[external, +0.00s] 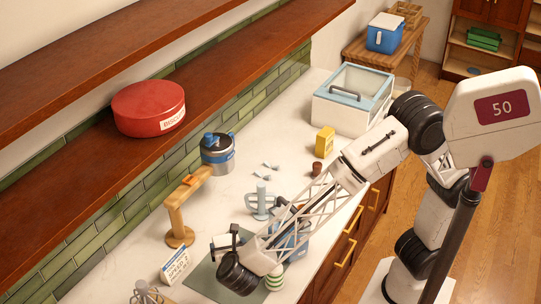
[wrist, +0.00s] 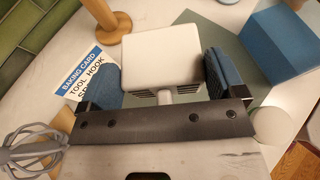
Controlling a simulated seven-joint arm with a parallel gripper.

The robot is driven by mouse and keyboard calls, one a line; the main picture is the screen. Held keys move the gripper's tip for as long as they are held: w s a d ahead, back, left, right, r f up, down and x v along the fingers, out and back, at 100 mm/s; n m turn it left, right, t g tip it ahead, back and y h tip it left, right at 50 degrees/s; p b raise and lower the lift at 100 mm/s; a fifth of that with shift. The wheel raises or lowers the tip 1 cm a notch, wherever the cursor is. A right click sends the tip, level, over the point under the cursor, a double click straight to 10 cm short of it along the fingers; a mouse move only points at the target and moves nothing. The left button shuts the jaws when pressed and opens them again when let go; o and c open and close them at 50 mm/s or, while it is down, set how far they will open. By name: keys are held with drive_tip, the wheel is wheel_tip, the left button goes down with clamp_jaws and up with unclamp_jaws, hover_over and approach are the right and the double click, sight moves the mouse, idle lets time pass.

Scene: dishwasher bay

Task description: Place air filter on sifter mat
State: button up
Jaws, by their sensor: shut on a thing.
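The air filter, a white box with dark vent slots (wrist: 162,58), is between the blue-padded fingers of my gripper (wrist: 160,78) in the wrist view. My gripper is shut on it. In the external view my gripper (external: 229,246) is low over the counter, with part of the white filter showing beside it. The sifter mat is a flat grey-green sheet (external: 203,277), partly hidden by my arm. It shows behind and right of the filter in the wrist view (wrist: 232,42). I cannot tell the gap between filter and mat.
A blue box (wrist: 285,45) stands at the mat's right side. A green-and-white striped jar (external: 274,280) is near the counter's front. A baking card (external: 175,265), a wooden stand (external: 178,215) and a whisk (wrist: 30,148) are to the left. A pale blue rack (external: 261,200) stands behind.

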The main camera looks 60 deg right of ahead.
drive_tip(key=shift+s+a+f, duration=0.15)
drive_tip(key=shift+a+f, duration=0.05)
drive_tip(key=shift+f, duration=0.15)
drive_tip(key=shift+f, duration=2.95)
drive_tip(key=shift+f, duration=1.9)
drive_tip(key=shift+f, duration=0.1)
drive_tip(key=o, duration=0.7)
